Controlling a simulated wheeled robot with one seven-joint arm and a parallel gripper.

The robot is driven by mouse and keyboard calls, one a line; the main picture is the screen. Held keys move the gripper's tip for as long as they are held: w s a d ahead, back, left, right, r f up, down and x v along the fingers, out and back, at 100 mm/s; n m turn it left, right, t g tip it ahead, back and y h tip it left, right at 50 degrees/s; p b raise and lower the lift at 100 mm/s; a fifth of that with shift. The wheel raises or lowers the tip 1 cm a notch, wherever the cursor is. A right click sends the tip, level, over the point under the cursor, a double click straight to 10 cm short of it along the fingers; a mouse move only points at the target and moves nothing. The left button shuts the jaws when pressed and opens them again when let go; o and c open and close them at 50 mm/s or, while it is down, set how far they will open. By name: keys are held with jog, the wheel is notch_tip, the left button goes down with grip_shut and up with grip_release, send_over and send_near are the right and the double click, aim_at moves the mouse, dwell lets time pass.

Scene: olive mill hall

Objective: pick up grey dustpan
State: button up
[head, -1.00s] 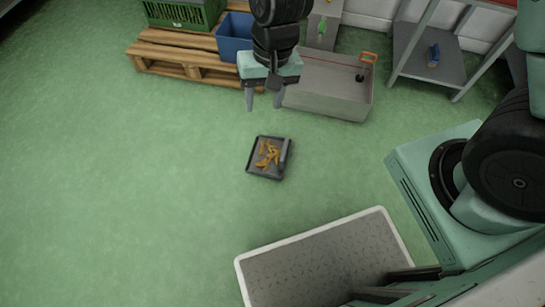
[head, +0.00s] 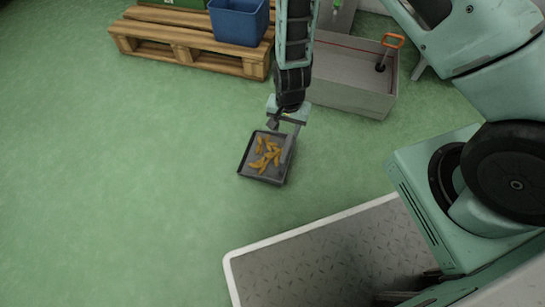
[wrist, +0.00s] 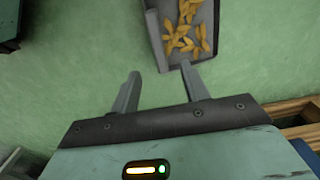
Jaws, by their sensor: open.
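The grey dustpan (head: 250,172) lies flat on the green floor with several yellow-orange pieces (head: 266,152) in it. A raised grey bar, likely its handle, runs along its right side in the head view. My gripper (head: 282,130) is open and empty, pointing down close over the bar's far end. In the wrist view the dustpan (wrist: 206,50) is at the top, and its bar end lies roughly between my two fingertips (wrist: 160,71), just ahead of them. I cannot tell whether the fingers touch it.
A wooden pallet (head: 185,55) with a blue bin (head: 238,22) stands at the back. A grey trough (head: 352,88) with an orange-handled tool (head: 391,42) is at back right. A white-rimmed grey platform (head: 315,262) is at the front. Floor to the left is clear.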

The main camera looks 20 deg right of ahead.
aim_at(287, 147)
notch_tip(287, 147, down, 9)
jog(key=b, duration=0.4)
jog(key=shift+f+b, duration=0.2)
jog(key=shift+b, duration=0.2)
jog(key=f+b, duration=0.4)
jog(key=f, duration=0.1)
jog(key=shift+d+f+b, duration=0.1)
jog(key=shift+d+b, duration=0.15)
jog(key=shift+b, duration=0.1)
grip_shut()
